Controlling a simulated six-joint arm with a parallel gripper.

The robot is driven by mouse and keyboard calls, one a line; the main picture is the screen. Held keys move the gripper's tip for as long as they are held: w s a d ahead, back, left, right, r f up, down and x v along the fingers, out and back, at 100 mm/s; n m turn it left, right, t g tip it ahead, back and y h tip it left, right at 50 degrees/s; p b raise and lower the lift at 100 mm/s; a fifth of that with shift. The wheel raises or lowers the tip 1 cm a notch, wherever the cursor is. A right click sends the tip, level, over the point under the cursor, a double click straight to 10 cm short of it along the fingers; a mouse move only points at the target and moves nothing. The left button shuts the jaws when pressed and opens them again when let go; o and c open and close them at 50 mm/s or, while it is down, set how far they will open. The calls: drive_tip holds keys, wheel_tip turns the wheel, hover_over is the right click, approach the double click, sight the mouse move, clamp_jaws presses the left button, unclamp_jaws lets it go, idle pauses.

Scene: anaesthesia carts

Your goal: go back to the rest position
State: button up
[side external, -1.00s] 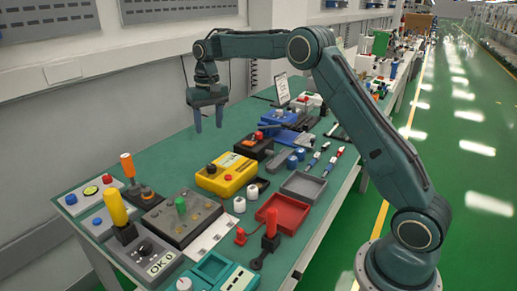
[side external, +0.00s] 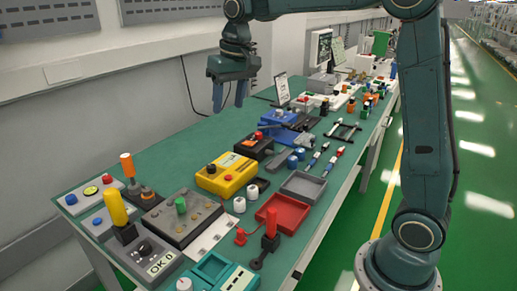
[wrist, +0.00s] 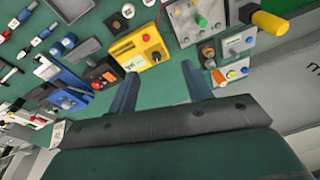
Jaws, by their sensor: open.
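My gripper (side external: 229,97) hangs in the air above the back edge of the green table (side external: 150,168), fingers pointing down. It is open, with nothing between its two fingers. In the wrist view my gripper (wrist: 157,85) also shows its fingers apart and empty, with the table and its devices below. My arm is raised and its elbow is at the top of the side view, partly cut off by the frame.
A yellow box (side external: 226,176), a red tray (side external: 284,213), a grey tray (side external: 304,186) and several control boxes stand on the table. A small upright sign (side external: 282,90) stands right of my gripper. The wall is behind it.

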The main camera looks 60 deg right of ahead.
drive_tip(key=s+a+r+n+t, duration=0.1)
drive_tip(key=s+a+r+t, duration=0.15)
drive_tip(key=s, duration=1.35)
drive_tip(key=s+f, duration=0.3)
drive_tip(key=s, duration=0.2)
drive_tip(key=s+a+f+n, duration=0.1)
drive_tip(key=s+f, duration=0.2)
drive_tip(key=s, duration=0.3)
drive_tip(key=shift+n+t, duration=0.3)
drive_tip(key=shift+t, duration=0.15)
